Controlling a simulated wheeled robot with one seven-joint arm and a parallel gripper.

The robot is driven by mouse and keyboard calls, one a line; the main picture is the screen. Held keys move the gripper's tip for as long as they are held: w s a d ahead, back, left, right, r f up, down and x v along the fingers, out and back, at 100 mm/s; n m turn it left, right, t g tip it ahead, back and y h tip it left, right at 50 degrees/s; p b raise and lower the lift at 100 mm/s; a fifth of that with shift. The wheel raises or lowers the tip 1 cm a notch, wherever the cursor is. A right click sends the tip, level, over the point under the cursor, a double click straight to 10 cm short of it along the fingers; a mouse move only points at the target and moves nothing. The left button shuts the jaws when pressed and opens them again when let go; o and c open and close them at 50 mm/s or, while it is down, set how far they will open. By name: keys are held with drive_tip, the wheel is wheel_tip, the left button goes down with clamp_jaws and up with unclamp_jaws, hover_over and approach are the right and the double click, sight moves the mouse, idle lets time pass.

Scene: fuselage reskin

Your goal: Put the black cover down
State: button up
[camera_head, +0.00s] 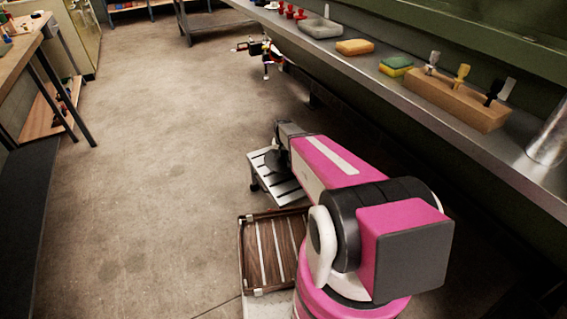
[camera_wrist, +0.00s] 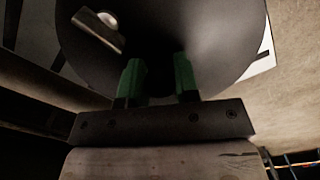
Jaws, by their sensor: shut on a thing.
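In the wrist view the black cover (camera_wrist: 215,45) fills the upper middle as a large dark round shape. A small pale metal piece (camera_wrist: 98,32) shows at its upper left. My gripper (camera_wrist: 157,82) has two green fingers in front of it, shut on the cover; the exact contact is too dark to see.
A grey slatted platform (camera_head: 262,172) lies under the arm's far end. A wood-slatted tray (camera_head: 268,252) stands nearer. A metal counter (camera_head: 400,88) with a sponge (camera_head: 355,47) and wooden holder (camera_head: 455,100) runs along the right. Concrete floor (camera_head: 150,170) at left is clear.

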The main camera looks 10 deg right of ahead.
sight(284, 158)
drive_tip(key=shift+w+d+f, duration=0.15)
drive_tip(key=shift+d+f, duration=0.2)
drive_tip(key=shift+f, duration=1.85)
drive_tip(key=shift+f, duration=0.1)
drive_tip(key=o, duration=1)
drive_tip(key=shift+c, duration=0.2)
wheel_tip(284, 158, up, 12)
drive_tip(key=shift+r, duration=0.15)
drive_tip(key=o, duration=0.8)
drive_tip(key=shift+o, duration=0.2)
